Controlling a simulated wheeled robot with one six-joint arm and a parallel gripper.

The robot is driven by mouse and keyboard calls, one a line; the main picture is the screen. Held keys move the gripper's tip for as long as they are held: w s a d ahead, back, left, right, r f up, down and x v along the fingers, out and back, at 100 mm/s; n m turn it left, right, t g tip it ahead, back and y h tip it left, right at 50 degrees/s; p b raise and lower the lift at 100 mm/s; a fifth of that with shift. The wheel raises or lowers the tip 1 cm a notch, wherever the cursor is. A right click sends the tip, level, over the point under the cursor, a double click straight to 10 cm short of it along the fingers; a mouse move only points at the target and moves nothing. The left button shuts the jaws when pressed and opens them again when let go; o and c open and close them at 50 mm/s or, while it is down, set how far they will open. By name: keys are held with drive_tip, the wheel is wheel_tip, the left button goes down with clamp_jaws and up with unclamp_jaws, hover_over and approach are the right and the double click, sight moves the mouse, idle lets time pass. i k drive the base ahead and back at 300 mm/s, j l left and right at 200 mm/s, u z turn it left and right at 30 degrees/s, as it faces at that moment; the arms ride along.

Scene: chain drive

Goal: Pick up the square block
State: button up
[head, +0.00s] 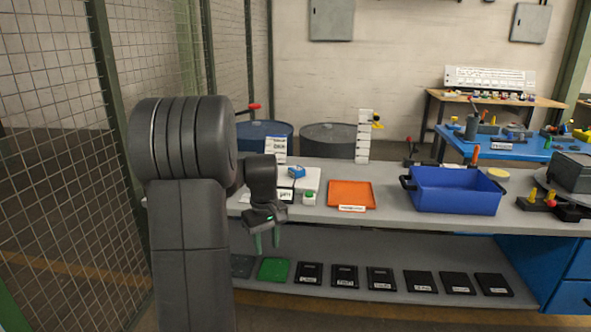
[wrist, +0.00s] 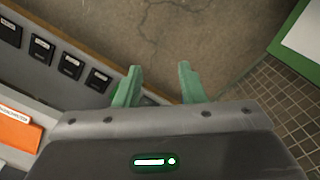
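A small blue block (head: 297,172) sits on a white plate (head: 310,182) on the workbench, behind and right of my gripper. I cannot tell for certain that it is the square block. My gripper (head: 267,242) hangs in front of the bench's front edge, its green fingers pointing down. In the wrist view my gripper (wrist: 160,82) is open, with nothing between the fingers but floor behind. The blue block is not visible in the wrist view.
An orange tray (head: 351,194) and a blue bin (head: 454,191) stand on the bench to the right. A small green-topped white item (head: 309,198) is beside the plate. A lower shelf (head: 380,258) holds a green plate (head: 274,269) and several black labelled plates. Wire mesh fencing (head: 60,150) is at left.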

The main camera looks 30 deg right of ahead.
sight(297, 172)
drive_tip(key=i+l, duration=1.35)
drive_tip(key=l, duration=0.15)
drive_tip(key=i+l+u, duration=0.1)
drive_tip(key=i+l, duration=0.6)
